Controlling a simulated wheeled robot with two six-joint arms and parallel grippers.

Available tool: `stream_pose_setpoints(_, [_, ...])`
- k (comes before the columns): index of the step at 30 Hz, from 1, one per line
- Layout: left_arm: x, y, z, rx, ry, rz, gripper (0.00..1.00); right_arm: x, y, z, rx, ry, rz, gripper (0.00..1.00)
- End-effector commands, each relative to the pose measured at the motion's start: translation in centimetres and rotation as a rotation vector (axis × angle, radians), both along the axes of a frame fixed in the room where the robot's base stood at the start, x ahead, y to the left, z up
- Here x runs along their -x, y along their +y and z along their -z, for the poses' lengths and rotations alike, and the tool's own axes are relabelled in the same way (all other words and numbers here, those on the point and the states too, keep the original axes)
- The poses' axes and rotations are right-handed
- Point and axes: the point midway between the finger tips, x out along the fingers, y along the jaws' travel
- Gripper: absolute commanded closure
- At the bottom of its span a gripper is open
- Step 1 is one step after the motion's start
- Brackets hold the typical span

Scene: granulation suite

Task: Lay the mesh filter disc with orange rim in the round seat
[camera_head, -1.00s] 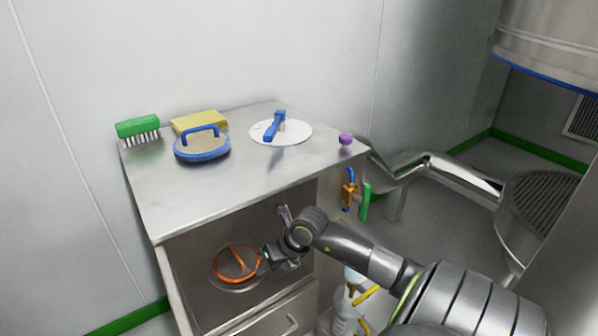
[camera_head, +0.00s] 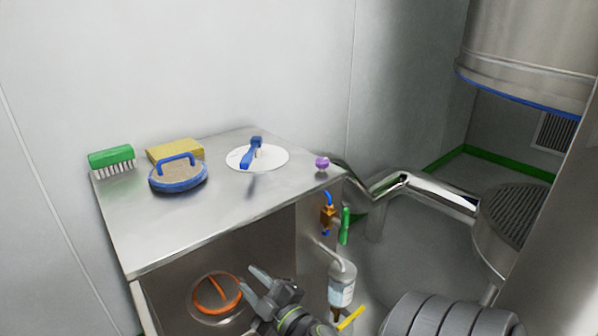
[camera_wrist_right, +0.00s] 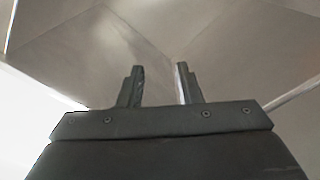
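The mesh filter disc with an orange rim and orange handle bar (camera_head: 216,294) lies in the open bay under the steel top, inside a paler round rim. My right gripper (camera_head: 255,282) is just right of the disc in the head view, its two fingers spread. I cannot tell whether it touches the disc. In the right wrist view the fingers (camera_wrist_right: 160,85) are apart with nothing between them, facing bare steel surfaces. A round steel vessel with a dark slatted face (camera_head: 512,215) stands at right; I cannot tell which round part is the seat. My left gripper is not in view.
On the steel top (camera_head: 215,225) are a green brush (camera_head: 111,157), yellow sponge (camera_head: 175,150), blue-rimmed disc with handle (camera_head: 178,177), white disc with blue handle (camera_head: 258,157) and purple knob (camera_head: 322,163). A bottle (camera_head: 341,284) stands right of the cabinet.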

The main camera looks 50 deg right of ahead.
Motion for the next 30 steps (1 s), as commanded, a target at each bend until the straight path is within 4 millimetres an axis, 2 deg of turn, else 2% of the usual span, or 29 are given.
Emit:
stream_pose_setpoints(3, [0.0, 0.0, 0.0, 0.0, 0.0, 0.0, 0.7, 2.7, -1.2, 3.8, -0.218, 0.15, 0.14, 0.68])
stream_pose_setpoints(7, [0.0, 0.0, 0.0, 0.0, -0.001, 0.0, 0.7, 6.2, -0.7, 8.3, -0.442, 0.347, 0.256, 0.68])
stream_pose_setpoints(12, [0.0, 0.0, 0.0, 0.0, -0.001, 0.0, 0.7, 11.7, 2.7, 13.4, -0.717, 0.64, 0.339, 0.68])
stream_pose_setpoints(15, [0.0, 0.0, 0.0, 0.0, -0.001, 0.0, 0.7, 14.8, 5.5, 15.2, -0.848, 0.803, 0.347, 0.68])
stream_pose_setpoints(18, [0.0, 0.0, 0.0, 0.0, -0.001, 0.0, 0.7, 17.2, 8.1, 16.1, -0.943, 0.935, 0.335, 0.68])
stream_pose_setpoints(21, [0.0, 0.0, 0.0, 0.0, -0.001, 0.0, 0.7, 18.8, 9.8, 16.4, -1.001, 1.02, 0.319, 0.68])
stream_pose_setpoints(24, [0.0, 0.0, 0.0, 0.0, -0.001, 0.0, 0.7, 19.6, 10.7, 16.4, -1.026, 1.061, 0.308, 0.68])
stream_pose_setpoints(30, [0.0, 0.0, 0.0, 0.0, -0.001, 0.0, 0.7, 19.7, 10.8, 16.4, -1.032, 1.07, 0.305, 0.68])
